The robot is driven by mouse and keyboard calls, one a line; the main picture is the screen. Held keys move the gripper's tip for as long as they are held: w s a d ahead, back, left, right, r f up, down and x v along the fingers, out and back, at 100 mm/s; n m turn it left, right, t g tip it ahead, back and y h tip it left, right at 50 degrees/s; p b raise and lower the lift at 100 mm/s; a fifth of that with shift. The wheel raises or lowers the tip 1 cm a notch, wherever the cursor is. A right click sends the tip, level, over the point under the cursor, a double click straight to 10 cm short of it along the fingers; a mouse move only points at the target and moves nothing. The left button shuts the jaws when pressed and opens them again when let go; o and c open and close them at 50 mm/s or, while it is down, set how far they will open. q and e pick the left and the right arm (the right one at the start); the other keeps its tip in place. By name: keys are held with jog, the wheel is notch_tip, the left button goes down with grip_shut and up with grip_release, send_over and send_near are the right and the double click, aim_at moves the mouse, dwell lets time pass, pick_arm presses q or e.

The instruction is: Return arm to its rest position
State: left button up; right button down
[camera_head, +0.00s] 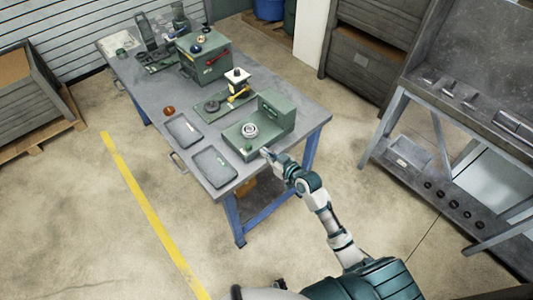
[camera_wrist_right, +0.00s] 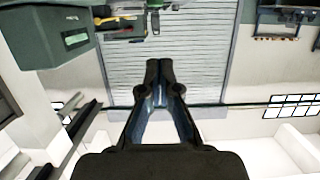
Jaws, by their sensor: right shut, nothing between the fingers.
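My right gripper (camera_head: 268,153) is at the near right end of the workbench, beside the green ring grinder (camera_head: 275,117). In the right wrist view the gripper (camera_wrist_right: 159,68) has its fingertips together with nothing between them. A silver ring (camera_head: 249,130) sits on the grinder's base, close to the gripper, and a small green button (camera_head: 248,148) is in front of it. Whether the gripper touches the grinder cannot be told. My left gripper does not show.
The grey workbench (camera_head: 316,112) carries two flat trays (camera_head: 214,167), a small brown-red part (camera_head: 169,111), a yellow-handled press (camera_head: 237,84) and a green box (camera_head: 205,61). A metal rack (camera_head: 430,95) stands at right. The floor between bench and rack is open.

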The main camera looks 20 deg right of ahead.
dwell(0.4)
jog(key=s+d+f+m+g+h, duration=0.1)
jog(key=s+f+g, duration=0.1)
jog(key=f, duration=0.9)
jog(key=s+d+f+m+g+h, duration=0.1)
jog(key=s+d+f+h, duration=0.1)
jog(key=f, duration=0.9)
jog(key=s+f+g+h, duration=0.1)
jog(key=s+f+g, duration=0.1)
jog(key=s+f, duration=0.55)
jog(key=s+f+g, duration=0.2)
jog(key=s+f, duration=0.3)
jog(key=f, duration=0.5)
jog(key=s+f+g, duration=0.2)
jog(key=s+f, duration=0.3)
jog(key=s, duration=0.7)
jog(key=s+f+g, duration=0.2)
jog(key=s+f, duration=0.4)
jog(key=s, duration=0.6)
jog(key=s+a+f+g+h, duration=0.1)
jog(key=s+f, duration=0.5)
jog(key=s, duration=0.6)
jog(key=shift+s+g, duration=0.2)
jog(key=shift+g, duration=0.5)
jog(key=shift+f, duration=0.1)
